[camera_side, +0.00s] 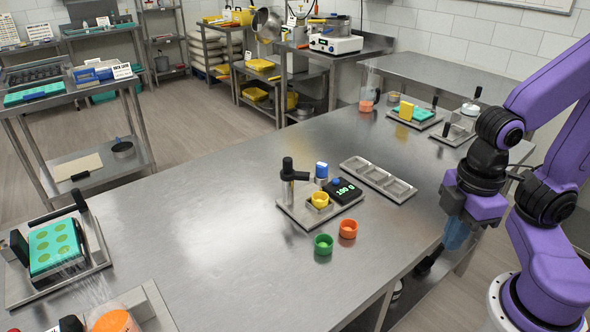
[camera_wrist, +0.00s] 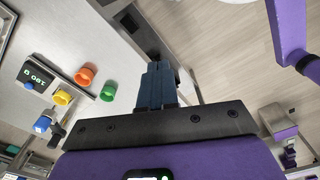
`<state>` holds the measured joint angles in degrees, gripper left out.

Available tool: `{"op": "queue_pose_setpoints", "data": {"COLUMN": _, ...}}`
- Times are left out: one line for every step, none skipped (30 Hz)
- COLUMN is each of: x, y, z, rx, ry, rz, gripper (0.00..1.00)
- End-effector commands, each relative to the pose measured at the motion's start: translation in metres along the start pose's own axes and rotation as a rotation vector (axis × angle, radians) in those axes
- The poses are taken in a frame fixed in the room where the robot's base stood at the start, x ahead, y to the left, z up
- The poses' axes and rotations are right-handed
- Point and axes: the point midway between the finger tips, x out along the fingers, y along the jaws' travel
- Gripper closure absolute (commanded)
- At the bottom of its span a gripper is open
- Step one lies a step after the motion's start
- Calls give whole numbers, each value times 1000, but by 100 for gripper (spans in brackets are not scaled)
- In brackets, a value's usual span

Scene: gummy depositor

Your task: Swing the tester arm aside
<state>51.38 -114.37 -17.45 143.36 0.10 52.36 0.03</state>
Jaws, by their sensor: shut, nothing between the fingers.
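The tester (camera_side: 306,212) stands mid-table in the side view, a steel plate with an upright post at its left. Its black tester arm (camera_side: 293,176) sits on the post and reaches right, towards a yellow cup (camera_side: 320,201) on the plate. The arm does not appear to cover the cup fully. In the wrist view the tester's display (camera_wrist: 38,78) and yellow cup (camera_wrist: 62,97) are at the left, with the dark arm partly visible below. My gripper (camera_side: 456,236) is shut and empty, at the table's right edge, well right of the tester. Its blue fingers (camera_wrist: 158,86) are together.
A green cup (camera_side: 323,244) and an orange cup (camera_side: 348,229) stand before the tester. A blue-capped piece (camera_side: 321,171) is beside the post. An empty compartmented tray (camera_side: 378,180) lies behind right. A teal mould (camera_side: 55,246) sits front left. The table's middle left is clear.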

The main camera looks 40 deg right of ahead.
Motion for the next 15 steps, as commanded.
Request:
{"op": "queue_pose_setpoints", "data": {"x": 0, "y": 0, "z": 0, "rx": 0, "ry": 0, "rz": 0, "gripper": 100}}
{"op": "queue_pose_setpoints", "data": {"x": 0, "y": 0, "z": 0, "rx": 0, "ry": 0, "rz": 0, "gripper": 100}}
{"op": "queue_pose_setpoints", "data": {"x": 0, "y": 0, "z": 0, "rx": 0, "ry": 0, "rz": 0, "gripper": 100}}
{"op": "queue_pose_setpoints", "data": {"x": 0, "y": 0, "z": 0, "rx": 0, "ry": 0, "rz": 0, "gripper": 100}}
{"op": "queue_pose_setpoints", "data": {"x": 0, "y": 0, "z": 0, "rx": 0, "ry": 0, "rz": 0, "gripper": 100}}
{"op": "queue_pose_setpoints", "data": {"x": 0, "y": 0, "z": 0, "rx": 0, "ry": 0, "rz": 0, "gripper": 100}}
{"op": "queue_pose_setpoints", "data": {"x": 0, "y": 0, "z": 0, "rx": 0, "ry": 0, "rz": 0, "gripper": 100}}
{"op": "queue_pose_setpoints", "data": {"x": 0, "y": 0, "z": 0, "rx": 0, "ry": 0, "rz": 0, "gripper": 100}}
{"op": "queue_pose_setpoints", "data": {"x": 0, "y": 0, "z": 0, "rx": 0, "ry": 0, "rz": 0, "gripper": 94}}
{"op": "queue_pose_setpoints", "data": {"x": 0, "y": 0, "z": 0, "rx": 1, "ry": 0, "rz": 0, "gripper": 84}}
{"op": "queue_pose_setpoints", "data": {"x": 0, "y": 0, "z": -1, "rx": 5, "ry": 0, "rz": 0, "gripper": 74}}
{"op": "queue_pose_setpoints", "data": {"x": -2, "y": 2, "z": -4, "rx": 15, "ry": 0, "rz": 0, "gripper": 61}}
{"op": "queue_pose_setpoints", "data": {"x": -3, "y": 3, "z": -7, "rx": 28, "ry": 0, "rz": 0, "gripper": 51}}
{"op": "queue_pose_setpoints", "data": {"x": -4, "y": 5, "z": -11, "rx": 43, "ry": -1, "rz": 1, "gripper": 47}}
{"op": "queue_pose_setpoints", "data": {"x": -8, "y": 9, "z": -19, "rx": 74, "ry": 1, "rz": 1, "gripper": 47}}
